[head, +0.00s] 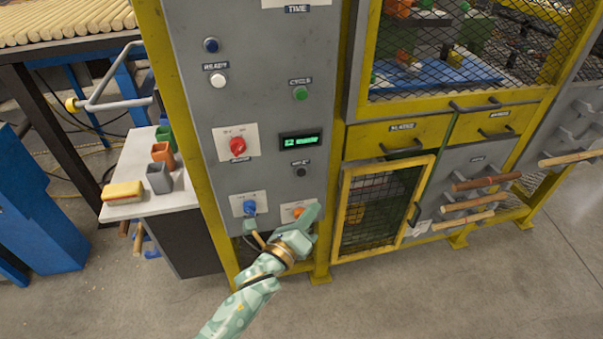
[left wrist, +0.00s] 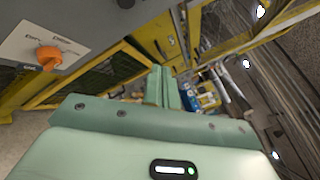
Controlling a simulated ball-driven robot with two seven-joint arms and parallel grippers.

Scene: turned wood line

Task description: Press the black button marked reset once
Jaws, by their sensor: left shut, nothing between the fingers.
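The small black button (head: 301,172) sits on the grey control panel in the head view, under a dark label too small to read surely and below the green-lit display (head: 300,142). My left gripper (head: 313,213) is low on the panel's right side, below the button and apart from it. Its fingers are shut and empty, and partly cover the plate of the orange knob (head: 298,212). In the left wrist view the shut fingers (left wrist: 164,88) point away from the panel face, and the orange knob (left wrist: 48,57) is at upper left. The black button is not visible there. My right gripper is out of view.
Near the button are a red knob (head: 237,145), a green button (head: 300,93), a white button (head: 218,79) and a blue knob (head: 249,207). A yellow-framed mesh door (head: 345,170) stands right of the panel. A small table (head: 125,210) with cups stands left.

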